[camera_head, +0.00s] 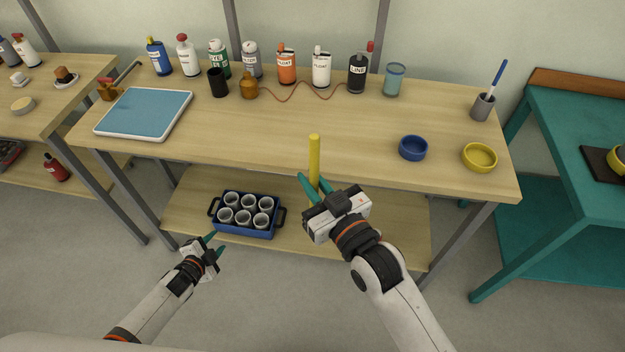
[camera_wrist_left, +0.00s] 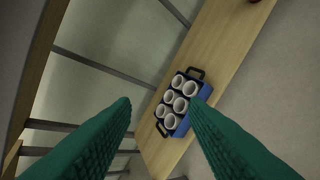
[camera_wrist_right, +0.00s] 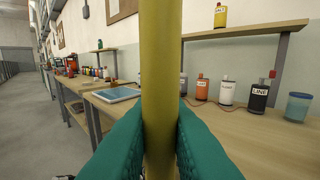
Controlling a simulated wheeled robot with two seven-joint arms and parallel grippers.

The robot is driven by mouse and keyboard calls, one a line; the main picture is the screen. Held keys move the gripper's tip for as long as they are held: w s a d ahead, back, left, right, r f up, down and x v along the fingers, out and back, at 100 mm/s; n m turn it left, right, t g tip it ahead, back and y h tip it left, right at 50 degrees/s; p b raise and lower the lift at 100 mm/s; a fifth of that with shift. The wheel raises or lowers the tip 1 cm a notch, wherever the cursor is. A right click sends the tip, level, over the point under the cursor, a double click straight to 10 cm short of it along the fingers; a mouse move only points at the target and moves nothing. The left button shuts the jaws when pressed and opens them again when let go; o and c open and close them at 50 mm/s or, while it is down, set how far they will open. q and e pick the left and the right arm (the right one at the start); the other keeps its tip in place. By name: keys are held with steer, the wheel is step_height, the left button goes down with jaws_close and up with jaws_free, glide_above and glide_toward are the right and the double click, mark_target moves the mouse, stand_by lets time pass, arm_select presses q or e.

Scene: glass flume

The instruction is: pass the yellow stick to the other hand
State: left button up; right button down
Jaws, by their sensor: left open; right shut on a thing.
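The yellow stick (camera_head: 314,160) stands upright in my right gripper (camera_head: 314,187), in front of the table's front edge in the head view. The green fingers are shut around its lower part, and most of its length rises above them. In the right wrist view the yellow stick (camera_wrist_right: 160,70) runs up the middle between the fingers (camera_wrist_right: 160,140). My left gripper (camera_head: 212,243) is open and empty, lower and to the left, well apart from the stick. In the left wrist view its fingers (camera_wrist_left: 160,105) are spread with nothing between them.
The wooden table (camera_head: 280,140) carries several bottles along its back, a blue tray (camera_head: 145,112), a blue bowl (camera_head: 413,148) and a yellow bowl (camera_head: 479,157). A blue crate of white cups (camera_head: 247,232) sits on the lower shelf. Floor space between my arms is clear.

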arm_select(q)
steer(key=s+d+f+n+g+y, duration=0.2)
steer(key=s+f+n+g, duration=0.35)
steer(key=s+f, duration=1.1)
steer(key=s+d+f+n+g, duration=0.2)
steer(key=s+d, duration=0.1)
steer(key=s, duration=0.8)
steer(key=s+d+f+n+g, duration=0.3)
steer(key=s, duration=0.9)
steer(key=shift+s+d+n, duration=0.15)
steer(key=shift+d+n, duration=0.1)
steer(key=shift+n, duration=0.1)
